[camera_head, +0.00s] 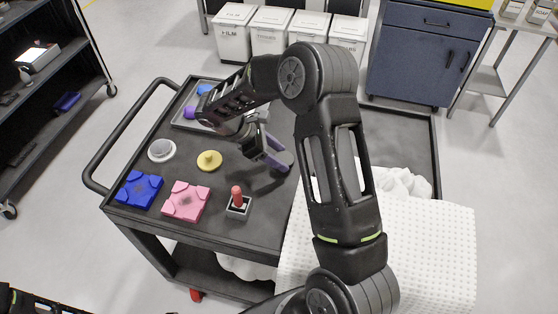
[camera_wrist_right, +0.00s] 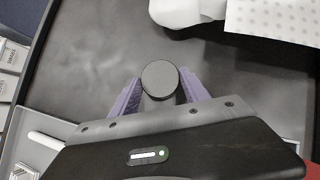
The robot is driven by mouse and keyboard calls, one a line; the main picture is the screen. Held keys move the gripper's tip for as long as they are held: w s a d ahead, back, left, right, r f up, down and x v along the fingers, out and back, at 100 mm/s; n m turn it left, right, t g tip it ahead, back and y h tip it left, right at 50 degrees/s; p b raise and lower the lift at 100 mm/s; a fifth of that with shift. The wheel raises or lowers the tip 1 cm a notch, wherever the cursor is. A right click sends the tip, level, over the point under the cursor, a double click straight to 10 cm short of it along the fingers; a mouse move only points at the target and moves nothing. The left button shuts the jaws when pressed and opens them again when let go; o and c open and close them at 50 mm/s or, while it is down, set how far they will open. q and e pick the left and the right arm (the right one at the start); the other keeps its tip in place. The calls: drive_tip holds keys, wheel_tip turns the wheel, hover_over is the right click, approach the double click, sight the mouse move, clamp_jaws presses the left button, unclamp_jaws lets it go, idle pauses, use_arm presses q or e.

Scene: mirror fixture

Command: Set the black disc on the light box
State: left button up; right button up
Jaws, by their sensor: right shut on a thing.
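My right gripper (camera_head: 270,152) has purple fingers and is over the right part of the black cart top. In the wrist view its fingers (camera_wrist_right: 160,95) are shut on a dark round piece, the black disc (camera_wrist_right: 160,78). The disc (camera_head: 283,161) also shows at the fingertips in the head view, partly hidden by them. I cannot tell its exact height above the cart. A pale box with a bright glowing top, which looks like the light box (camera_head: 38,57), stands on the dark shelf at the far left, well away from the gripper. My left gripper is out of view.
On the cart (camera_head: 255,225) are a white disc (camera_head: 161,150), a yellow disc (camera_head: 209,160), a blue block (camera_head: 139,190), a pink block (camera_head: 185,202), a red-handled piece (camera_head: 237,197) and a grey tray (camera_head: 178,122). A white dotted mat (camera_head: 440,240) lies at right.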

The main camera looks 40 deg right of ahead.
wheel_tip(320, 180, up, 8)
drive_tip(key=shift+f+p, duration=0.1)
drive_tip(key=shift+p, duration=0.45)
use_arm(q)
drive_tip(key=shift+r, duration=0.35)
use_arm(e)
drive_tip(key=shift+w+a+f+n+t, duration=0.1)
drive_tip(key=shift+w+a+n+t, duration=0.15)
drive_tip(key=shift+n, duration=0.25)
use_arm(q)
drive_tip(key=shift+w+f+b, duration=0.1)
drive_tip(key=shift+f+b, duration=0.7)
drive_tip(key=shift+b, duration=0.1)
use_arm(e)
drive_tip(key=w+a+r+n+t+y, duration=0.2)
drive_tip(key=a+n+t, duration=0.3)
drive_tip(key=a+n, duration=0.3)
drive_tip(key=w+a+r+n+t+y, duration=0.2)
drive_tip(key=w+a+n+t+y, duration=0.2)
drive_tip(key=a+n, duration=0.4)
drive_tip(key=shift+w+a+r+n+t+y, duration=0.4)
drive_tip(key=shift+n+t, duration=0.55)
drive_tip(key=shift+n, duration=2.45)
drive_tip(key=shift+f, duration=0.15)
